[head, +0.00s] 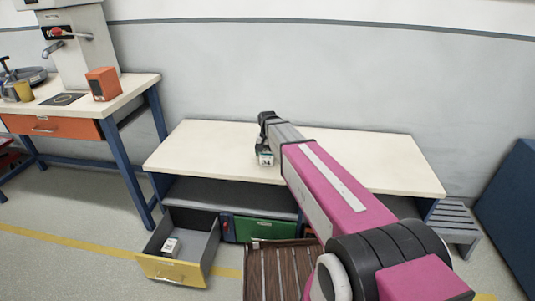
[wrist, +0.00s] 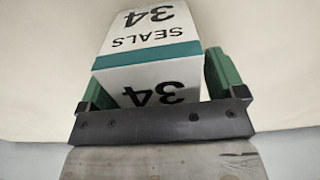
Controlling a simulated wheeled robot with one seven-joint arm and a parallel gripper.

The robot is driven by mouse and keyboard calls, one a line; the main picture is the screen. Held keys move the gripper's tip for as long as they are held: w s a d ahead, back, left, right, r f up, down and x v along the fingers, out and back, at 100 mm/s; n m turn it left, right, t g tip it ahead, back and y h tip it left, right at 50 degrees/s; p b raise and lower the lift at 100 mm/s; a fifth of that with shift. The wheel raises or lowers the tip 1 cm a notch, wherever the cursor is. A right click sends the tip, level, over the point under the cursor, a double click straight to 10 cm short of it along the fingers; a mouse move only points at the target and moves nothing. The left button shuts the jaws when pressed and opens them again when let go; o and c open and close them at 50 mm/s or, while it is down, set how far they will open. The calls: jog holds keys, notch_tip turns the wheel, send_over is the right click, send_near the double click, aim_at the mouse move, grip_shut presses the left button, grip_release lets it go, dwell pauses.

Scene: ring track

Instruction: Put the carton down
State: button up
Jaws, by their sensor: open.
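The carton (head: 265,157) is white with a teal band and reads "SEALS 34" in the wrist view (wrist: 150,45). It is at the cream top of the middle workbench (head: 215,140), and seems to rest on it. My gripper (head: 265,147) is right over the carton. In the wrist view the green fingers of my gripper (wrist: 160,78) stand on either side of the carton, open, with a narrow gap visible on the right. The carton's underside is hidden.
A yellow-fronted drawer (head: 172,271) stands pulled out below, with a similar small carton (head: 171,246) in it. A green drawer (head: 264,231) is shut. A left bench (head: 130,88) holds an orange box (head: 103,83). The bench top left and right of my gripper is clear.

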notch_tip(320, 180, up, 12)
jog(key=shift+r, duration=0.2)
dwell(0.4)
